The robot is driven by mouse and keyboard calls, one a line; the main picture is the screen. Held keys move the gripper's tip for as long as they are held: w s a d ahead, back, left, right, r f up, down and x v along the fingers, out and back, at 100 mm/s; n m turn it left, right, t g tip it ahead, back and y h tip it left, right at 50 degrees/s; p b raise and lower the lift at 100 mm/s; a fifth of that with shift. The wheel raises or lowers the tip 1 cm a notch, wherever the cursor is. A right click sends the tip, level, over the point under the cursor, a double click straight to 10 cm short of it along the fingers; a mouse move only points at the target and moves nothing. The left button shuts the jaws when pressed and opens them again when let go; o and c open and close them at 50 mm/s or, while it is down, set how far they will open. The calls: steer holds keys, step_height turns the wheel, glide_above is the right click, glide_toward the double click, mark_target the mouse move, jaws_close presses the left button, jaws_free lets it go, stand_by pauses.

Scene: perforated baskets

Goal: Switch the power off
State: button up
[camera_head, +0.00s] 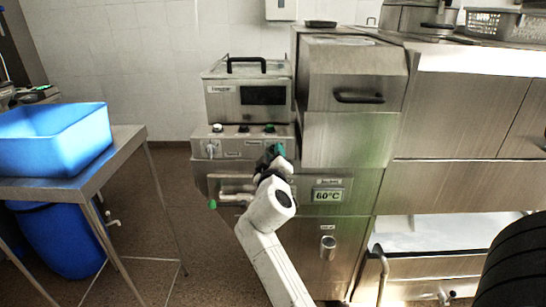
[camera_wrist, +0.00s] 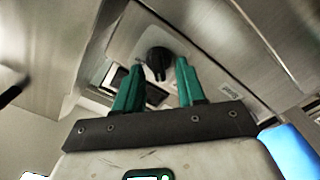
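A steel appliance (camera_head: 228,102) with a black-handled lid and a dark window stands in the middle of the head view. In the wrist view my gripper's green fingers (camera_wrist: 158,72) are apart with nothing held. A black round knob (camera_wrist: 158,58) shows between and beyond the fingertips. I cannot tell if they touch it. The knob's markings are not readable.
A blue bin (camera_head: 55,140) sits on a steel table (camera_head: 128,145) at the left. A hooded steel unit (camera_head: 350,135) and a counter stand close on the right. A 60°C display (camera_head: 328,195) is lower down. Floor is open between table and appliance.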

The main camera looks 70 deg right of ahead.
steer(key=b+v, duration=0.1)
steer(key=v, duration=0.9)
steer(key=shift+s+a+b, duration=0.15)
steer(key=shift+a+b, duration=0.25)
steer(key=s+a+f+n+g+y, duration=0.1)
steer(key=s+a+f+y, duration=0.1)
steer(key=a+f+y, duration=0.5)
steer(key=s+a+f+g+y, duration=0.1)
steer(key=s+a+f+y, duration=0.15)
steer(key=f, duration=0.85)
steer(key=s+a+f+n+g+y, duration=0.1)
steer(key=s+a+f+g+y, duration=0.1)
steer(key=a, duration=0.5)
steer(key=s+a+f+n+g+y+p, duration=0.1)
steer(key=s+a+f+n+g+y, duration=0.1)
steer(key=s+a+f+y, duration=0.3)
steer(key=s+a+f, duration=0.2)
steer(key=a+f, duration=0.1)
steer(key=shift+a, duration=0.1)
